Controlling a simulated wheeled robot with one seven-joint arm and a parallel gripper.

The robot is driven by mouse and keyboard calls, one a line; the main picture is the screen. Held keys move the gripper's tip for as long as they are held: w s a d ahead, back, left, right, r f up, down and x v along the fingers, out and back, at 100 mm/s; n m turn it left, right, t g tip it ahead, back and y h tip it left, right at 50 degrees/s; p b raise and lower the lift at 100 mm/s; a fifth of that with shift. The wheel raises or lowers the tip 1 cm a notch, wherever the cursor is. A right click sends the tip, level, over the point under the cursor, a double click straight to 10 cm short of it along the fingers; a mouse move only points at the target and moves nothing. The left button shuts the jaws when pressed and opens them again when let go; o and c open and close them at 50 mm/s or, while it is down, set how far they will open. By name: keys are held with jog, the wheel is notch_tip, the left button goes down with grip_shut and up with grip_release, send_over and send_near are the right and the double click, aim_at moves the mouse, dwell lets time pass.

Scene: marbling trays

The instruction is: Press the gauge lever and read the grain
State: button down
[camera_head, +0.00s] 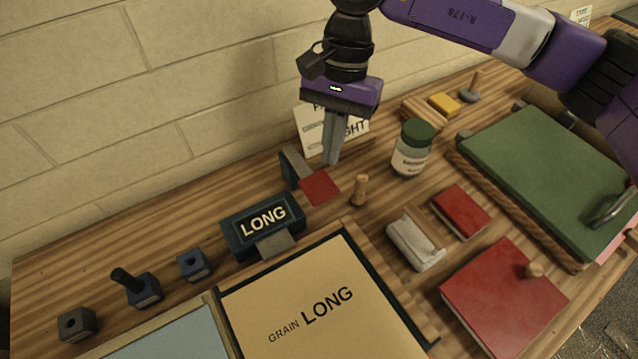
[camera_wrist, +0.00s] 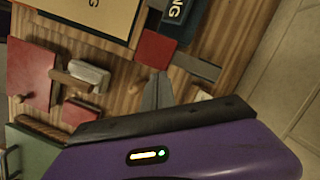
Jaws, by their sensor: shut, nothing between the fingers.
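My gripper (camera_head: 331,160) is shut and empty, pointing down. In the head view its tips are just beyond the red lever pad (camera_head: 320,188), which juts from a dark upright block (camera_head: 293,166). In the wrist view the tips (camera_wrist: 157,78) overlap the near edge of the red pad (camera_wrist: 154,50); I cannot tell whether they touch it. The dark gauge box (camera_head: 262,224) shows the word LONG, with a grey tab at its front. It is partly in the wrist view (camera_wrist: 176,14). A tan sheet (camera_head: 310,290) in front reads GRAIN LONG.
A wooden peg (camera_head: 359,190) and a green-lidded jar (camera_head: 412,150) stand right of the lever. A printed card (camera_head: 308,118) stands behind my gripper. Red blocks (camera_head: 460,212) and a green board (camera_head: 540,155) are at right. Small dark blocks (camera_head: 194,265) are at left.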

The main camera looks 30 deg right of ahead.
jog(key=shift+v, duration=2.75)
